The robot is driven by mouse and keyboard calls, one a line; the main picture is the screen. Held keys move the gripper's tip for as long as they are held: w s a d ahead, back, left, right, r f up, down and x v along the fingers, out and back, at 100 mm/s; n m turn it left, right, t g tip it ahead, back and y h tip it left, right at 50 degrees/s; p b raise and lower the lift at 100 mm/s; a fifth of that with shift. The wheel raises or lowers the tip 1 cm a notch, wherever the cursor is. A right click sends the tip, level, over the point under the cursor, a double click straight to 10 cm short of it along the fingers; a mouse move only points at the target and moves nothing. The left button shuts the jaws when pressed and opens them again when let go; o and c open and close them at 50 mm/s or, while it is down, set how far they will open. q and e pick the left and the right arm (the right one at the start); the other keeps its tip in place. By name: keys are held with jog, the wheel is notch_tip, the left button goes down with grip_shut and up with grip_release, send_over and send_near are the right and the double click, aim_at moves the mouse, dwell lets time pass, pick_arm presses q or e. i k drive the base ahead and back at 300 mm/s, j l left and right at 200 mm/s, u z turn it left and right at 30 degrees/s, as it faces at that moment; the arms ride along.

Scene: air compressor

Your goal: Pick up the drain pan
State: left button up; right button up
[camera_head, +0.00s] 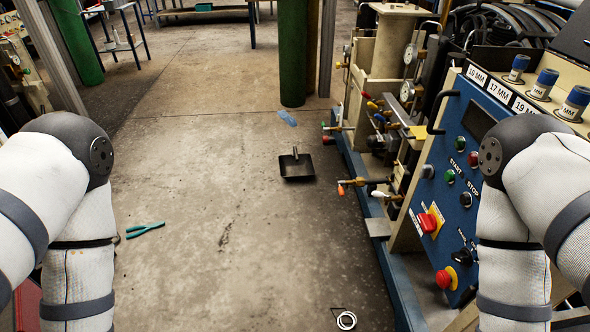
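The drain pan (297,169) is a small dark square pan with a short upright handle at its far side. It lies on the concrete floor, left of the compressor machine, in front of a green post. Both my arms come in at the left and right edges with their elbows in view. My left and right grippers are both out of view, and neither arm is near the pan.
The compressor machine (384,85) with valves and a blue control panel (452,190) stands at the right. Teal pliers (145,229) lie on the floor at left. The middle floor is clear.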

aim_at(295, 167)
jog(key=i+j+z, duration=0.45)
jog(key=i+j, duration=0.3)
jog(key=i, duration=0.45)
jog(key=i+j+z, duration=0.45)
jog(key=i+j, duration=0.8)
jog(key=i, duration=0.15)
jog(key=i+j+z, duration=0.1)
jog(key=i+j, duration=0.15)
jog(key=i, duration=0.1)
